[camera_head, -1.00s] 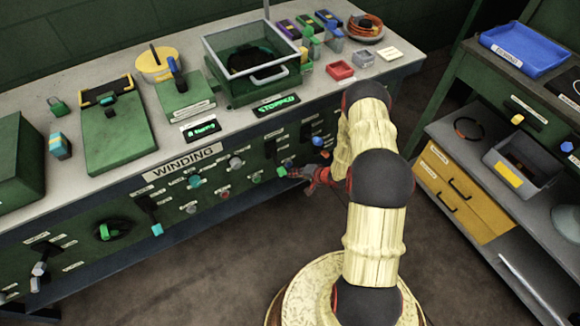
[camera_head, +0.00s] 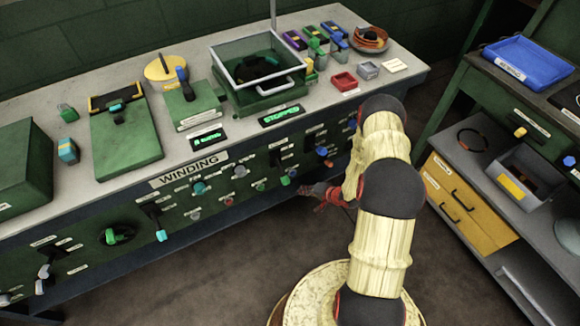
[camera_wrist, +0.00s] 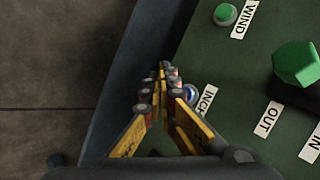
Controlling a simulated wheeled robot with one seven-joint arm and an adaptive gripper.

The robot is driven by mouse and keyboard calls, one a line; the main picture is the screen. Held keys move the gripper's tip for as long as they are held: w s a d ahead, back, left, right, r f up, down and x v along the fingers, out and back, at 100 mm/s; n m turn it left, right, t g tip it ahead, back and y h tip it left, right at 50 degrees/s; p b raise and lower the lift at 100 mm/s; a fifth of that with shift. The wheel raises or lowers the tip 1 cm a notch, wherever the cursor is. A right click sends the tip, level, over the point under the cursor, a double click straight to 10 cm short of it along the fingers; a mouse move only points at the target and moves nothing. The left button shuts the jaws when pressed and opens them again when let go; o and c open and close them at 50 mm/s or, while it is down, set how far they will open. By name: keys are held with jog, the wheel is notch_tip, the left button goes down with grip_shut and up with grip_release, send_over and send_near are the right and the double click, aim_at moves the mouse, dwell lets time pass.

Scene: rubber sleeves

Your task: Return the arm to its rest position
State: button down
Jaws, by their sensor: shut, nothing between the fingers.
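My gripper (camera_head: 308,191) is at the front of the green winding panel (camera_head: 215,200), low and near its right part, partly hidden by my arm's sleeve in the head view. In the wrist view my gripper (camera_wrist: 163,72) has its yellow and dark fingers together, with nothing between them. The panel (camera_wrist: 225,75) fills the right of that view, with a green button (camera_wrist: 225,14) by the WIND label and a larger green knob (camera_wrist: 297,63) by the OUT and IN labels. A blue knob (camera_wrist: 189,93) shows just beside the fingers; I cannot tell whether they touch it. My cream-sleeved arm is bent.
The grey bench top (camera_head: 60,100) carries a glass-walled green box (camera_head: 262,95) and several small trays. A lit display (camera_head: 281,115) reads STOPPED. A shelf unit (camera_head: 470,150) with yellow drawers (camera_head: 465,205) stands at the right. Open dark floor (camera_head: 210,275) lies below the panel.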

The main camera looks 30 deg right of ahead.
jog(key=s+d+f+n+g+h, duration=0.2)
jog(key=s+d+f+g, duration=0.1)
jog(key=s, duration=0.3)
jog(key=s+d+f+n+g+h, duration=0.1)
jog(key=s+d+f+n+g, duration=0.15)
jog(key=s, duration=0.35)
jog(key=s+d+r+g+h, duration=0.1)
jog(key=s+d+r+g, duration=0.1)
jog(key=r, duration=0.5)
jog(key=s+d+r+g+h, duration=0.1)
jog(key=s+r+g, duration=0.1)
jog(key=r, duration=0.5)
jog(key=s+a+r+n+t, duration=0.2)
jog(key=a+r, duration=0.6)
jog(key=r, duration=0.9)
jog(key=s+a+r+n+t+p, duration=0.1)
jog(key=s+a+r, duration=0.3)
jog(key=r, duration=1.3)
jog(key=s+a+r+n+t+p, duration=0.1)
jog(key=s+a+r+n+t, duration=0.2)
jog(key=a+r, duration=0.9)
notch_tip(320, 180, up, 5)
jog(key=shift+s+a+r+y, duration=0.15)
jog(key=shift+s+a+y, duration=0.05)
jog(key=shift+y, duration=0.2)
